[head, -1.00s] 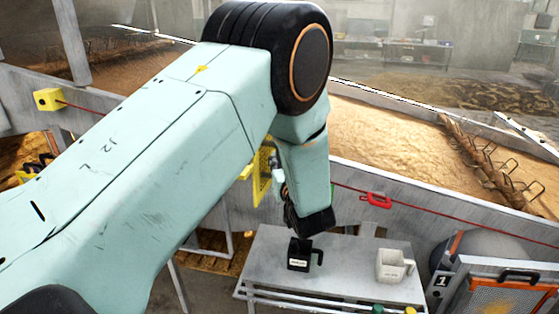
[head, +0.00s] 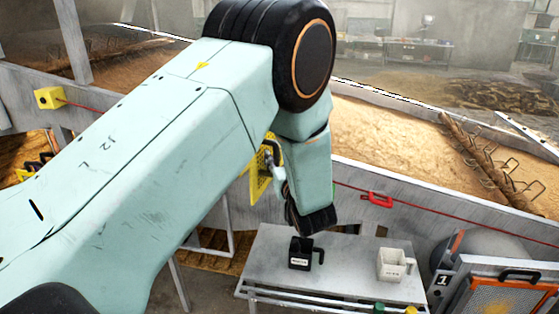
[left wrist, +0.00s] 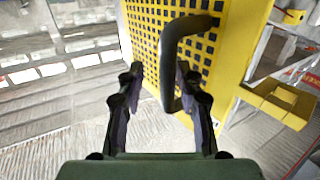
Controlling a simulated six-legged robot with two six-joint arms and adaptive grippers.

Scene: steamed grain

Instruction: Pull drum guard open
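The drum guard is a yellow perforated panel (left wrist: 150,30) with a black bar handle (left wrist: 168,62), seen close up in the left wrist view. My left gripper (left wrist: 159,72) is open there, with one finger on each side of the handle's upright part. The handle looks nearer the right finger; I cannot tell whether they touch. In the head view, part of the yellow guard (head: 259,183) shows beside my left forearm. That forearm hides most of the guard and gripper. My right gripper is not in view.
A grey table (head: 335,262) holds a black jug (head: 300,254) and a white jug (head: 391,265) below my left arm. A red handle (head: 377,200) hangs on a red cord along the trough wall.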

